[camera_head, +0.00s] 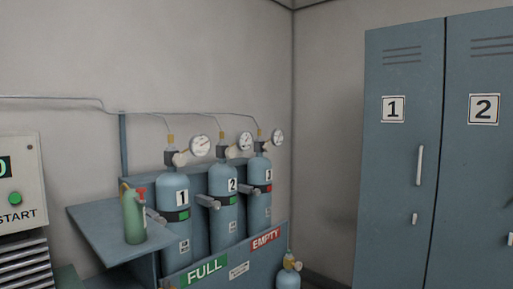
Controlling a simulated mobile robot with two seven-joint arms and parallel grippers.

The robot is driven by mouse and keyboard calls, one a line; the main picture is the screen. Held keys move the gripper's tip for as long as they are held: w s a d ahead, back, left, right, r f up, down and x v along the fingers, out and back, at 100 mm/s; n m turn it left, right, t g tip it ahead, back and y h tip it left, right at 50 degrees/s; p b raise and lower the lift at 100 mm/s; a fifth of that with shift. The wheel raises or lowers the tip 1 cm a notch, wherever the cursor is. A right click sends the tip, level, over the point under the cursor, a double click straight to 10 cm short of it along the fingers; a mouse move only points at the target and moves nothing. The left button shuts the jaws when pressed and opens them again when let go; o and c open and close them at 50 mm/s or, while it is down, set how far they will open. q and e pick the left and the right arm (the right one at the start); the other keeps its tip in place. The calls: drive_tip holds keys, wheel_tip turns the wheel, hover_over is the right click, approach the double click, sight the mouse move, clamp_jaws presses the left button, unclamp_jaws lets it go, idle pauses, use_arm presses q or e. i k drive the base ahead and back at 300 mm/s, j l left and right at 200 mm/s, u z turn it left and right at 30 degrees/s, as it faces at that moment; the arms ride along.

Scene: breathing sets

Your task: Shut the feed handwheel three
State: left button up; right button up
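Cylinder three (260,211) is the rightmost of the blue cylinders in the rack, with a "3" label (269,175) and a red band (264,188). On its top are a dark and brass valve (261,143) and a round white gauge (277,137). A feed handwheel is too small to make out clearly there, and I cannot tell whether it is open or shut. Cylinder two (224,215) and cylinder one (174,240) stand to its left with green bands and similar valves and gauges. Neither of my grippers is in view.
The rack (225,262) has FULL and EMPTY signs. A small green cylinder (134,217) stands on the side shelf (100,227). A small blue cylinder (288,279) is in front. A START panel (20,180) is at left; lockers one (395,190) and two (480,190) are at right.

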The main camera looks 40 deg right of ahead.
sight(267, 146)
drive_tip(key=i+l+u, duration=0.1)
drive_tip(key=l, duration=0.35)
drive_tip(key=i+l+u, duration=0.1)
drive_tip(key=l, duration=0.35)
drive_tip(key=i+l, duration=0.1)
drive_tip(key=l, duration=0.35)
drive_tip(key=i+l, duration=0.15)
drive_tip(key=l, duration=0.3)
drive_tip(key=i+l, duration=0.1)
drive_tip(key=l, duration=0.3)
drive_tip(key=i+l+u, duration=0.1)
drive_tip(key=l, duration=0.35)
